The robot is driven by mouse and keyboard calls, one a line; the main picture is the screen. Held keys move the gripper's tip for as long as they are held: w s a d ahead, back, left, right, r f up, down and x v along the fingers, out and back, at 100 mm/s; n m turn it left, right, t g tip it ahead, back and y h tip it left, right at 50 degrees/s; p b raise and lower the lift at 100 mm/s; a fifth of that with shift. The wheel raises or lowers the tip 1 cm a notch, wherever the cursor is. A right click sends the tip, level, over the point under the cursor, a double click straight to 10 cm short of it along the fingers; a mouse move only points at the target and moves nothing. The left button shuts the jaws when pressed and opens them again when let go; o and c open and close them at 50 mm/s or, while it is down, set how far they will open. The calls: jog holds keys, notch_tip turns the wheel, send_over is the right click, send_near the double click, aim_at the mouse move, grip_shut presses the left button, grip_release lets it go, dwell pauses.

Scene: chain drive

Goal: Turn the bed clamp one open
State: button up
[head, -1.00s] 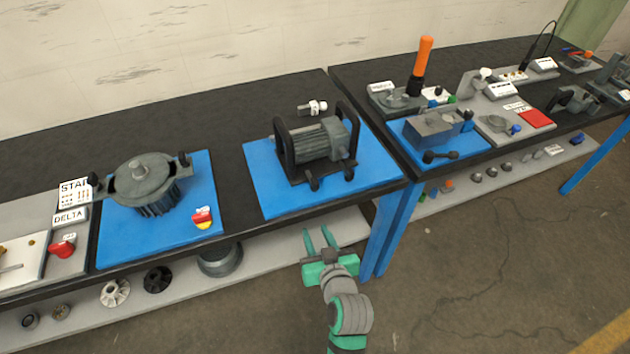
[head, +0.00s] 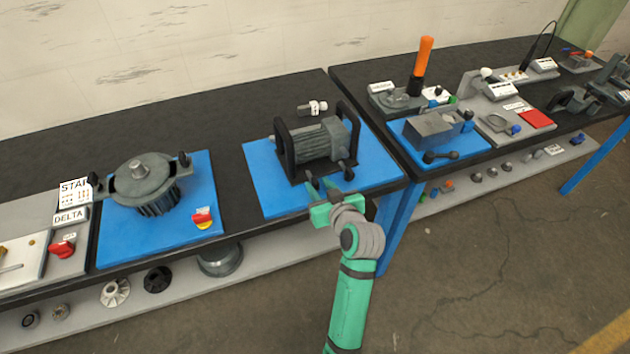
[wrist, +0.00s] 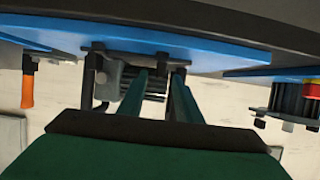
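A grey finned motor (head: 316,143) sits in a black frame with two upright loops, on a blue mat (head: 275,200). Small black clamp handles stand at the front of its bed. The right one (head: 349,172) shows in the head view; the left one is hidden behind my gripper. I cannot tell which is clamp one. My gripper (head: 320,187) is at the front edge of the bed, its green fingers apart with nothing seen between them. In the wrist view the picture is inverted; the motor (wrist: 155,82) shows beyond my gripper (wrist: 159,88). Contact with a handle cannot be made out.
A second motor (head: 146,180) with a red and yellow switch (head: 203,217) stands on a blue mat to the left. The right bench holds a grey box (head: 432,128) and an orange-handled tool (head: 422,65). A lower shelf (head: 260,255) runs beneath the table.

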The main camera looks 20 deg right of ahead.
aim_at(316, 182)
jog(key=shift+x, duration=1.9)
jog(key=shift+c, duration=0.3)
grip_shut()
